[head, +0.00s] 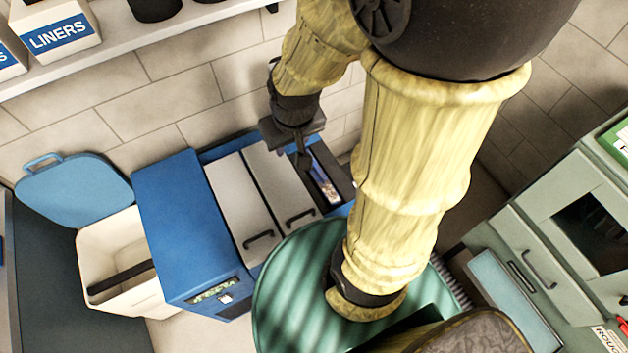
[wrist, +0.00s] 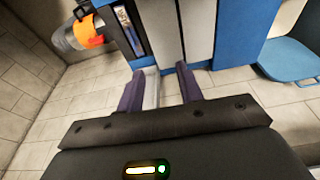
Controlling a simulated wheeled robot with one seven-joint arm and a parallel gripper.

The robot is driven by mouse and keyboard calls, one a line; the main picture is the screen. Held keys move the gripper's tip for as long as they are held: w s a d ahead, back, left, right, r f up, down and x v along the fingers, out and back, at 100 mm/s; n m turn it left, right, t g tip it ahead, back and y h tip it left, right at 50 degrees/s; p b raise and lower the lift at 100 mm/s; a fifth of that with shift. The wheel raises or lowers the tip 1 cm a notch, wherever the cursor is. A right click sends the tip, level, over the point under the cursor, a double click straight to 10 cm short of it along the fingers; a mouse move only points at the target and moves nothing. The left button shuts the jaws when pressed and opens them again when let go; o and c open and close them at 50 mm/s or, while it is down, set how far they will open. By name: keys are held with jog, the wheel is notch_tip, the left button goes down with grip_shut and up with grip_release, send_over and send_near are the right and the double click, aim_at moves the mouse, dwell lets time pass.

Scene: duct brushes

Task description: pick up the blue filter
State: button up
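A narrow item with a blue edge and a printed face (head: 325,182) sits in the dark open slot at the right end of the blue cabinet (head: 180,235). It may be the blue filter, but I cannot tell for sure. It also shows at the top of the wrist view (wrist: 130,28), beyond my fingers. My gripper (head: 302,158) hangs over the cabinet top near that slot in the head view. In the wrist view its two dark fingers (wrist: 160,88) stand apart with nothing held between them. My arm hides part of the area right of the slot.
Two pale panels with black handles (head: 240,205) lie beside the slot. A white bin (head: 115,250) with an open blue lid (head: 72,192) stands left. A green round surface (head: 300,285) is in front, a green cabinet (head: 545,235) right. An orange-banded cylinder (wrist: 85,32) is near the slot.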

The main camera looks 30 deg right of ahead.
jog(key=shift+w, duration=0.1)
dwell(0.3)
jog(key=g+b, duration=0.3)
jog(key=b, duration=1.5)
send_over(319, 171)
notch_tip(319, 171, down, 23)
jog(key=shift+a, duration=0.1)
notch_tip(319, 171, down, 12)
jog(key=shift+f+p, duration=0.1)
jog(key=shift+p, duration=0.25)
